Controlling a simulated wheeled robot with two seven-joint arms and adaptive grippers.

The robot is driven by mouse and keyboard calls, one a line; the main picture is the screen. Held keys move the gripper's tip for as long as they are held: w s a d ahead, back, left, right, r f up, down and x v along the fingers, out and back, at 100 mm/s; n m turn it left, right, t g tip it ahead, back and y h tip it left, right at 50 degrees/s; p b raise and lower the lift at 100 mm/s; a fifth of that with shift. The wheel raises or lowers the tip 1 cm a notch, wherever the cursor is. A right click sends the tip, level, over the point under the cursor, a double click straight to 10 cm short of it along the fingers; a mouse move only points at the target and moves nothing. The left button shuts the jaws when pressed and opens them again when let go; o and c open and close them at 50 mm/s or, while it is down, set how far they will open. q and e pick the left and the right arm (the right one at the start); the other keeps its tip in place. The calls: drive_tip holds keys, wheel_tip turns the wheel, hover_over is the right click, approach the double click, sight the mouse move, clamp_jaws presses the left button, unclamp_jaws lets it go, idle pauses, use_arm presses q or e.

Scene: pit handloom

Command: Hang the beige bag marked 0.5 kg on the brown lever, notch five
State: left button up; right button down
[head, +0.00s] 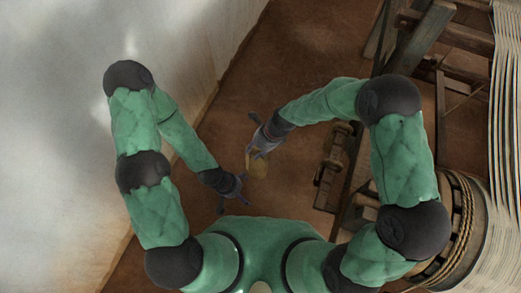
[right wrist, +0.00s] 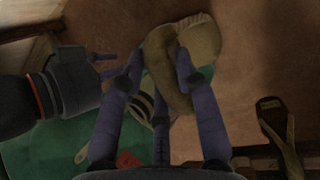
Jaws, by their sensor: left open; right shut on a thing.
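My right gripper (head: 257,151) is shut on a beige-tan bag (head: 258,166), which hangs below its fingers in the head view. In the right wrist view the bag (right wrist: 203,38) sits between the fingertips, folded or bulging, with a darker brown part towards me. No weight mark is readable on it. My left gripper (head: 237,192) is open and empty, just below and left of the bag, apart from it. Its purple fingers (right wrist: 104,65) also show at the left of the right wrist view. I cannot make out the brown lever or its notches for certain.
Dark wooden pieces (head: 334,160) stand right of the bag, beside the loom frame (head: 418,40). A roped drum (head: 462,225) and pale warp threads (head: 507,120) lie at the far right. A pale wall (head: 60,120) is on the left. Brown floor (head: 290,60) is open beyond the grippers.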

drive_tip(key=shift+w+a+r+p, duration=0.1)
drive_tip(key=shift+w+a+p, duration=0.2)
drive_tip(key=shift+a, duration=0.4)
drive_tip(key=shift+w+a+r+p, duration=0.1)
drive_tip(key=shift+w+a+p, duration=0.15)
drive_tip(key=shift+a, duration=0.5)
drive_tip(key=shift+w+a+r+p, duration=0.1)
drive_tip(key=shift+w+a+p, duration=0.2)
drive_tip(key=shift+a, duration=0.4)
drive_tip(key=shift+s+f, duration=0.1)
drive_tip(key=shift+s, duration=0.05)
